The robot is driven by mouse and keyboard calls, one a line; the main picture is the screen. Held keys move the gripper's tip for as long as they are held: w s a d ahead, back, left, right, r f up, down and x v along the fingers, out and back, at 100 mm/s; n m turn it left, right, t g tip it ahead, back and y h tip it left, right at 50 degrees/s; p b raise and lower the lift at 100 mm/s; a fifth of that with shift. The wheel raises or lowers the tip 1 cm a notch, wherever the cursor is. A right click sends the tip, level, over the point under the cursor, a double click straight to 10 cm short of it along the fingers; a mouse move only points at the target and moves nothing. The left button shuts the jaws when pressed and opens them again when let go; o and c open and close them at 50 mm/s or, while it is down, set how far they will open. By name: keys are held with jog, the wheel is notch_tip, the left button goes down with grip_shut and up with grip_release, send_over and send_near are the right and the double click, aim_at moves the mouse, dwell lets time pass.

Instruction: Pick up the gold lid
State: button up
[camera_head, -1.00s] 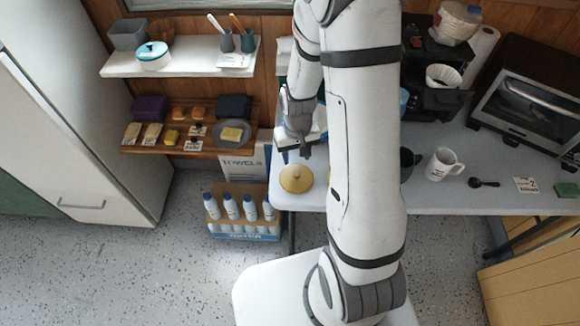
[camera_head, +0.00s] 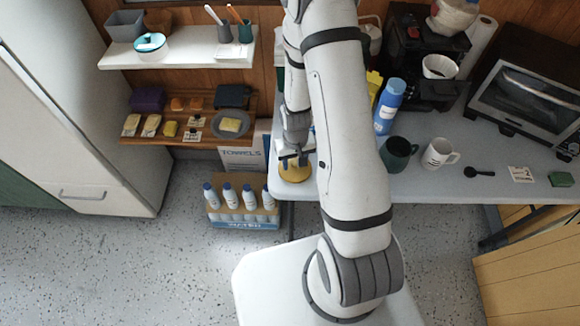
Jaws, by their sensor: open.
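The round gold lid (camera_head: 294,174) lies on the left end of the grey table (camera_head: 440,186), near its front corner. My gripper (camera_head: 293,160) points down right over the lid, with its fingers apart. The fingers cover the lid's back part and middle. I cannot tell whether they touch the lid or stand around its knob.
My arm hides part of the table. To its right stand a blue bottle (camera_head: 389,106), a dark green mug (camera_head: 398,154) and a white mug (camera_head: 438,154). A crate of bottles (camera_head: 243,222) is on the floor at the left, below the shelves.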

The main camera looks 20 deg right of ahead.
jog(key=shift+c, duration=0.6)
grip_shut()
